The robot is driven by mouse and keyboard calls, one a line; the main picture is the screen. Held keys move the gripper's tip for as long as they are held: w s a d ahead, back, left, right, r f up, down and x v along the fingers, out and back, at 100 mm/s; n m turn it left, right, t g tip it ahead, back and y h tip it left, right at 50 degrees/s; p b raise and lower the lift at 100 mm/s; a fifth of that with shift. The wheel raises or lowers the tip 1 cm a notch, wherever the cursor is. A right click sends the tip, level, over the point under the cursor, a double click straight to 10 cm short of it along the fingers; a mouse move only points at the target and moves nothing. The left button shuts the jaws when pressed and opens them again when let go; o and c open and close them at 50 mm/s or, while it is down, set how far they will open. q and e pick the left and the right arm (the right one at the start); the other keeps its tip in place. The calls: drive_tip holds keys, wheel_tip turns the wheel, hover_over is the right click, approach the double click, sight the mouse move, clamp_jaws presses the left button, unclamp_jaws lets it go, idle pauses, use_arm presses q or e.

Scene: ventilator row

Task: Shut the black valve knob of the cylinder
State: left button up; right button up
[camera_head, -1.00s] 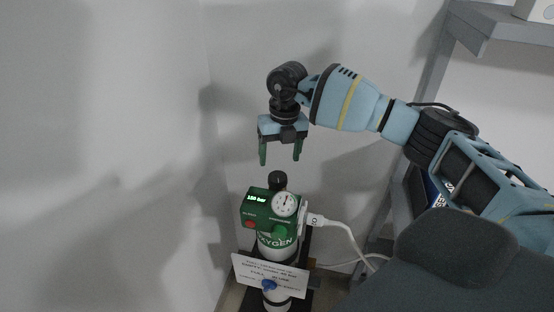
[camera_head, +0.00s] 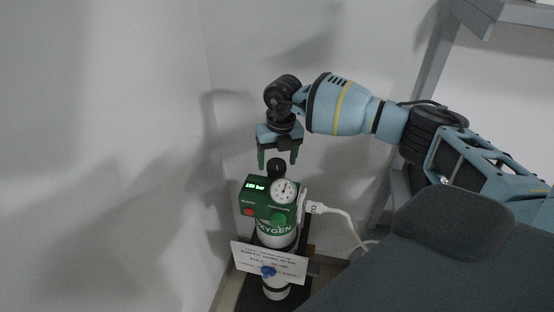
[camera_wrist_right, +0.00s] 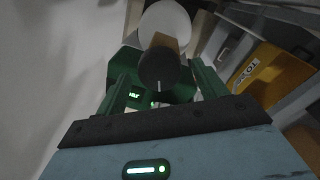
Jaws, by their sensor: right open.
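The oxygen cylinder (camera_head: 275,238) stands upright in the corner with a green regulator block (camera_head: 259,204) on top. The block carries a lit display, a round gauge (camera_head: 284,190), a red button and a green knob. The black valve knob (camera_head: 276,166) sits at the very top; in the right wrist view the black knob (camera_wrist_right: 159,68) shows a pale line on its face. My right gripper (camera_head: 278,162) points down with its green fingers open. In the head view its fingertips are around the height of the knob, one on each side; contact cannot be told. My left gripper is out of view.
White walls close in behind and left of the cylinder. A white hose (camera_head: 343,218) runs from the regulator to the right. A paper label (camera_head: 268,262) hangs on the cylinder front. A grey shelf frame (camera_head: 435,60) stands at right.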

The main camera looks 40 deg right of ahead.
drive_tip(key=shift+f, duration=0.3)
drive_tip(key=c, duration=1)
